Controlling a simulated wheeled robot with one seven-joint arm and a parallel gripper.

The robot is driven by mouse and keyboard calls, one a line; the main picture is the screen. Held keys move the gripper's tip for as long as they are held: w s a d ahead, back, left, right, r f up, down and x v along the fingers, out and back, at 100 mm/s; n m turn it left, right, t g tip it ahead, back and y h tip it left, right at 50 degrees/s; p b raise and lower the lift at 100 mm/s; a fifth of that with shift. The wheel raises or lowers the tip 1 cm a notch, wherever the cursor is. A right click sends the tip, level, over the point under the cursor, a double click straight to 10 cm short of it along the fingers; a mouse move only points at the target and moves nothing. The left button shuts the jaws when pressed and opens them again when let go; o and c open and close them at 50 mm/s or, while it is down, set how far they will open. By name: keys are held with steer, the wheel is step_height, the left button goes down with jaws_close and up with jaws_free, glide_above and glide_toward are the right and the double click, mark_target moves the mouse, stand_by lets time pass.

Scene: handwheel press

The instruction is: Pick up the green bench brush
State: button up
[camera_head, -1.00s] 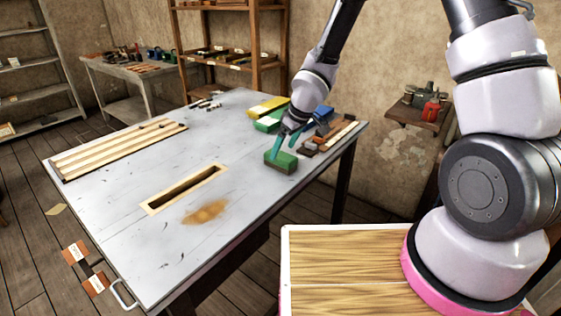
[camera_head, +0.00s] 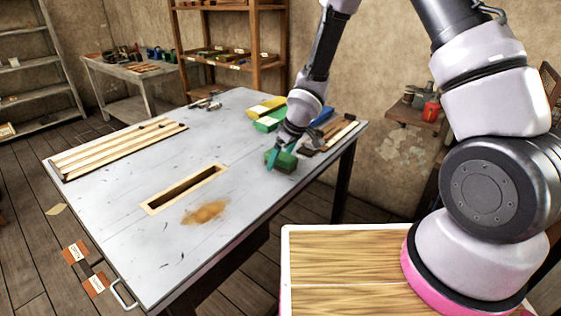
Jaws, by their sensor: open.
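The green bench brush (camera_head: 286,164) is a small green block with a darker underside. It sits on the grey workbench (camera_head: 130,220) near the right edge. My gripper (camera_head: 281,152) is open, its teal fingers pointing down at the brush. One finger is in front of the brush's left part, and the other is near its far side. I cannot tell whether the fingers touch it. Part of the brush is hidden behind the near finger.
Behind my gripper lie a green box (camera_head: 267,124), a yellow box (camera_head: 265,108) and a blue item (camera_head: 323,115). Brown blocks (camera_head: 318,143) lie to the right. A slatted wooden rack (camera_head: 120,147) and a framed slot (camera_head: 185,188) are on the left.

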steer(key=shift+f, duration=0.1)
steer(key=c, duration=1.5)
steer(key=shift+c, duration=0.2)
step_height(320, 180, up, 11)
steer(key=shift+f, duration=0.2)
